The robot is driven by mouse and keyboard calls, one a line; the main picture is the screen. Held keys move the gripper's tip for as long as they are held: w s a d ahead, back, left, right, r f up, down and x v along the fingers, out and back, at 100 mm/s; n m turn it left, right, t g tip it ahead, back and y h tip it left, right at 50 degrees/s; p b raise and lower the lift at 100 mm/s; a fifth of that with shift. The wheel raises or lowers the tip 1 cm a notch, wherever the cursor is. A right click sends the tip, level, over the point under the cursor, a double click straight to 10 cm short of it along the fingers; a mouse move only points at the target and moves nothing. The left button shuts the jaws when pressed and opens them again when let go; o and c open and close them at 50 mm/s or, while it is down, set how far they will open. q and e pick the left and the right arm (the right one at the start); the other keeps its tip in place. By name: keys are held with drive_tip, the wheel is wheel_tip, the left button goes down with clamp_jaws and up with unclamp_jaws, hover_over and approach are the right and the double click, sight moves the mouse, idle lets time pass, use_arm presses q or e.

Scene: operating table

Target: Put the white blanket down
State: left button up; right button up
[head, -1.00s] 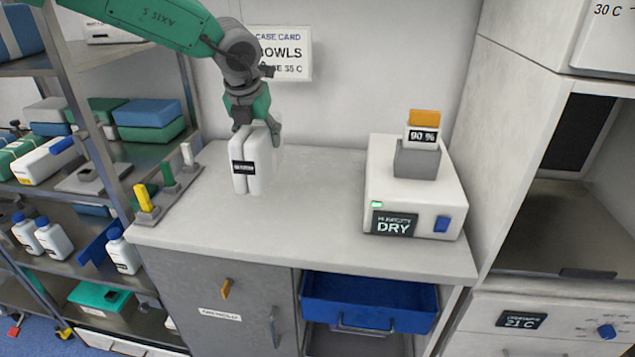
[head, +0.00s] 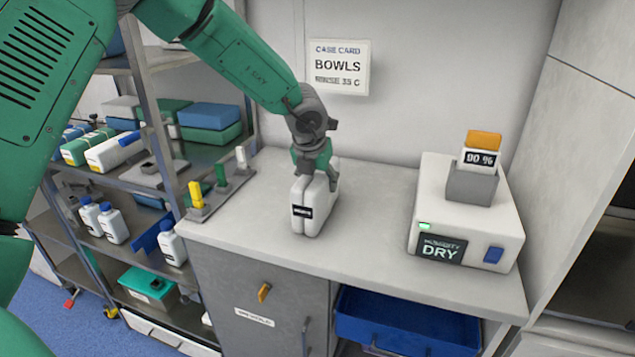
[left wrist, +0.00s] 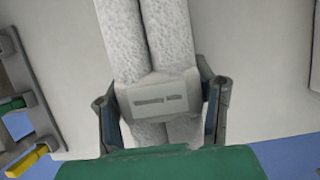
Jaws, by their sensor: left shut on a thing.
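The white blanket (head: 318,205) is a folded white bundle with a dark label on its front. It stands on edge at the countertop (head: 370,210), at the back left part; I cannot tell whether it bears fully on the surface. My left gripper (head: 316,177) comes down on it from above and is shut on it. In the left wrist view the blanket (left wrist: 160,45) shows as two fluffy white rolls with a pale band, between the two fingers of my left gripper (left wrist: 162,105). My right gripper is not in view.
A white humidity unit (head: 465,215) reading DRY stands at the right of the counter. A rack with yellow, green and white pegs (head: 215,190) is at the left edge. Shelves (head: 160,180) stand further left. The counter between blanket and unit is clear.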

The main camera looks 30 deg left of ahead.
use_arm(q)
drive_tip(key=o, duration=1.2)
drive_tip(key=shift+a+f, duration=0.1)
drive_tip(key=shift+a, duration=0.25)
drive_tip(key=shift+o, duration=1.1)
drive_tip(key=shift+s+a+f, duration=0.1)
drive_tip(key=shift+a+f, duration=0.1)
drive_tip(key=shift+a, duration=0.45)
drive_tip(key=shift+d+r, duration=0.15)
drive_tip(key=shift+d, duration=0.4)
drive_tip(key=shift+d+r, duration=0.25)
drive_tip(key=shift+r, duration=0.1)
drive_tip(key=v, duration=0.7)
drive_tip(key=a+p+v, duration=0.1)
drive_tip(key=v, duration=0.2)
drive_tip(key=shift+s+r, duration=0.15)
drive_tip(key=shift+s, duration=0.05)
drive_tip(key=shift+s+d+r, duration=0.2)
drive_tip(key=shift+d+r, duration=0.2)
drive_tip(key=shift+r, duration=0.1)
drive_tip(key=shift+a, duration=0.15)
drive_tip(key=shift+a+f, duration=0.1)
drive_tip(key=shift+a, duration=0.2)
